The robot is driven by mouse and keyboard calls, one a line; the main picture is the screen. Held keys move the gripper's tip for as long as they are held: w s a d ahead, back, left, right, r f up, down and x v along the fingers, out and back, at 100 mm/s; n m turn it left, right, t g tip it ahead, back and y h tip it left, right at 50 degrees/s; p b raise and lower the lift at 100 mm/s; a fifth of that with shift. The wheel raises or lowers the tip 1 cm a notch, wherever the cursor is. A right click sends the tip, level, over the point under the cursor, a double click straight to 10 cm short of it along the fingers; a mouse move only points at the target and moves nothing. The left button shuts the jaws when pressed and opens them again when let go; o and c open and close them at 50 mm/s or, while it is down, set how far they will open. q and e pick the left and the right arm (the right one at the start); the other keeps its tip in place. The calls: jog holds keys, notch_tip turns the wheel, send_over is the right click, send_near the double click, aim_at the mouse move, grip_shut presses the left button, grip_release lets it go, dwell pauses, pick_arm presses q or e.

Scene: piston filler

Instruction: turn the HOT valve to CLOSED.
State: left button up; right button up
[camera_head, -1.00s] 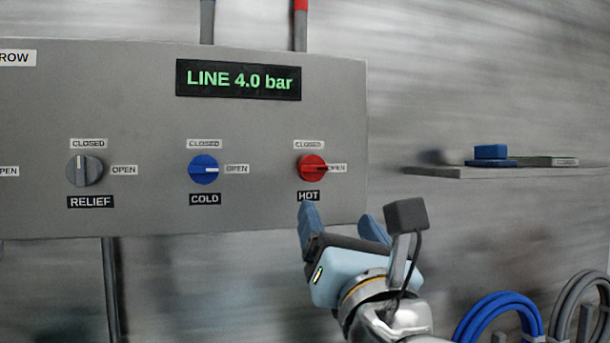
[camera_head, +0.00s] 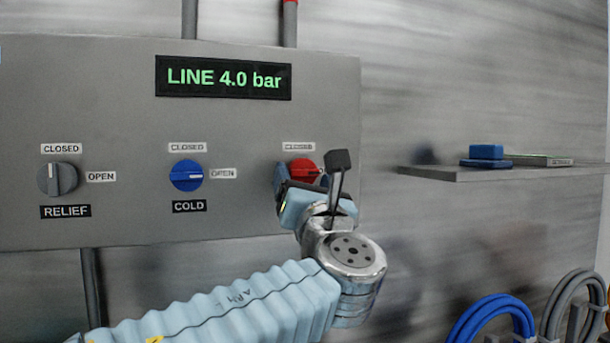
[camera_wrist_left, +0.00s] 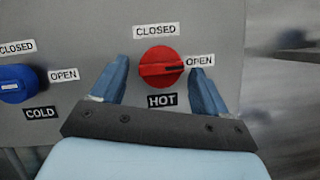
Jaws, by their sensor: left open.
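The red HOT valve knob (camera_head: 302,170) is on the grey panel (camera_head: 130,120), partly behind my left gripper in the head view. In the left wrist view the HOT knob (camera_wrist_left: 160,68) shows whole, its dark pointer mark turned right towards the OPEN label (camera_wrist_left: 201,60). The CLOSED label (camera_wrist_left: 156,31) is above it. My left gripper (camera_wrist_left: 162,85) is open, with one blue finger to the left of the knob and one to its lower right. Neither finger visibly touches the knob. My right gripper is in neither view.
The blue COLD knob (camera_head: 187,175) and grey RELIEF knob (camera_head: 58,179) sit left on the same panel. A display (camera_head: 223,78) reads LINE 4.0 bar. A shelf (camera_head: 480,175) with blue items juts out at right. Coiled hoses (camera_head: 490,318) hang below it.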

pick_arm(q)
jog(key=shift+w+r, duration=0.1)
jog(key=shift+w, duration=0.05)
jog(key=shift+c, duration=0.2)
jog(key=c, duration=1)
